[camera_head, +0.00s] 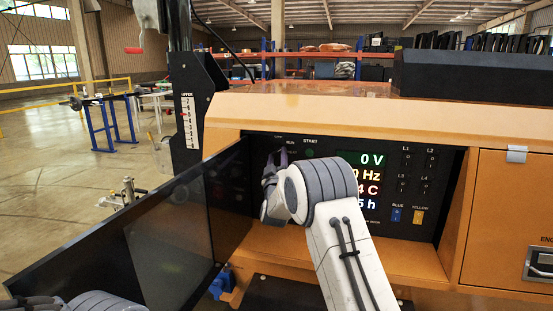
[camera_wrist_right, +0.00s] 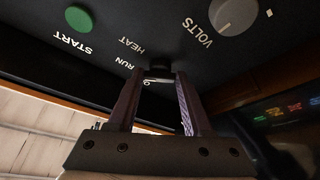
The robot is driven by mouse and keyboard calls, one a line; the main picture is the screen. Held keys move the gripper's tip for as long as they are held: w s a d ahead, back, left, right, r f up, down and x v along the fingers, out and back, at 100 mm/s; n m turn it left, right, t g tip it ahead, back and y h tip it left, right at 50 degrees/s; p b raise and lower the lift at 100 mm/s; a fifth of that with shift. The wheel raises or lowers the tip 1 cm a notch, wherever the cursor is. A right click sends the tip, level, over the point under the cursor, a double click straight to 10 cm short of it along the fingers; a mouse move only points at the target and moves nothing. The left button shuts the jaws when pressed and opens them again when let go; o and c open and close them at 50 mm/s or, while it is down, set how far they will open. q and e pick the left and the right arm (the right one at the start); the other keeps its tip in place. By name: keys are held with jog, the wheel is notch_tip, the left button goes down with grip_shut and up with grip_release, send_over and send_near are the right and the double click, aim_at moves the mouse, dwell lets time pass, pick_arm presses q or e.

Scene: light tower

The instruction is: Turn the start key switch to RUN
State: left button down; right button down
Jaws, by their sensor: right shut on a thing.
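The start key switch (camera_wrist_right: 160,72) is on the black control panel, by the RUN and HEAT labels in the right wrist view, which shows the panel upside down. A small silvery key part (camera_wrist_right: 148,81) shows between the fingertips. My right gripper (camera_wrist_right: 157,82) is shut on the key, with a finger on each side. In the head view my right gripper (camera_head: 281,156) is at the panel's upper left, below the RUN label, and my wrist partly covers it. The key's exact angle cannot be read. Only parts of my left arm show at the bottom left; its fingertips are not visible.
An open dark door (camera_head: 175,230) stands left of the panel recess. The lit display (camera_head: 370,180) is right of my wrist. An orange ledge (camera_head: 400,262) runs below the panel.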

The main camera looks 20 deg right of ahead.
jog(key=shift+r+n+y, duration=0.1)
jog(key=shift+n+y, duration=0.5)
jog(key=shift+n, duration=0.7)
jog(key=shift+c, duration=1.6)
grip_release()
jog(key=shift+s, duration=0.1)
jog(key=b+v, duration=0.2)
jog(key=v, duration=0.8)
jog(key=shift+s, duration=0.2)
